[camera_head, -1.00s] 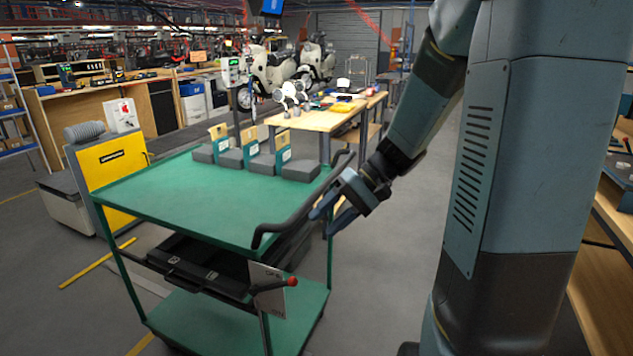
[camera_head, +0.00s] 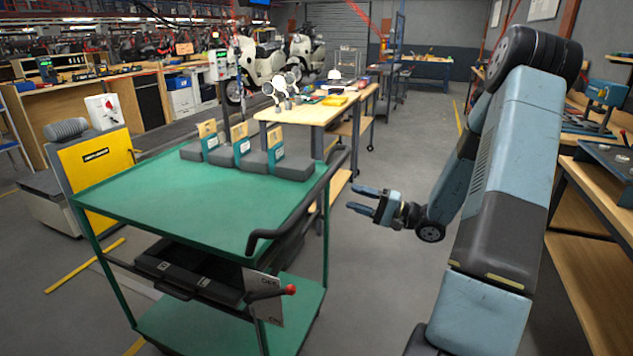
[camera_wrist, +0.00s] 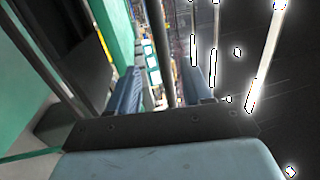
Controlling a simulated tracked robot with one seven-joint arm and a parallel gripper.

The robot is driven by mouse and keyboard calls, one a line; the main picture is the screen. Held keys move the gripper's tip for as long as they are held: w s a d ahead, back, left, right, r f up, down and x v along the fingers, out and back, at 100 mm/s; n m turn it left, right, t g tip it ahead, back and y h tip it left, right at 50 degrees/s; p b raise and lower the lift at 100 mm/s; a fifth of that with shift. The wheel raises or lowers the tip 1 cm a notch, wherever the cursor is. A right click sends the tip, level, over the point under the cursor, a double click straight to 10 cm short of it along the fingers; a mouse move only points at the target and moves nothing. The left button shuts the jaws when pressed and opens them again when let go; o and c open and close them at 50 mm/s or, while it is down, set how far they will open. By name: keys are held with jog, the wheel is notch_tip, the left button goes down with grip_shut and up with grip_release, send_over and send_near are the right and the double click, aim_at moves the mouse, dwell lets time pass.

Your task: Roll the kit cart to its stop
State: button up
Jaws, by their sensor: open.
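The kit cart (camera_head: 150,200) is green, with a flat top shelf and a lower shelf (camera_head: 190,325). Its dark bent push handle (camera_head: 300,205) runs along the right side of the top. A lever with a red knob (camera_head: 289,290) and a white card sits below the handle's near end. My gripper (camera_head: 351,198) is open and empty, to the right of the handle and apart from it in the head view. In the wrist view, its blue fingers (camera_wrist: 161,90) are apart, with a dark bar seen between them. I cannot identify a stop for the cart.
Grey blocks with teal and tan parts (camera_head: 240,150) stand at the cart top's far edge. A yellow-panelled unit (camera_head: 100,175) stands close at its left. A wooden table (camera_head: 310,113) is behind, and a workbench (camera_head: 590,250) at the right. Floor is clear between cart and my arm.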

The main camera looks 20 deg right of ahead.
jog(key=x, duration=1.3)
jog(key=shift+w, duration=0.5)
jog(key=shift+d+r, duration=0.1)
jog(key=shift+c, duration=0.2)
grip_shut()
jog(key=shift+d+t, duration=0.15)
jog(key=shift+t, duration=0.25)
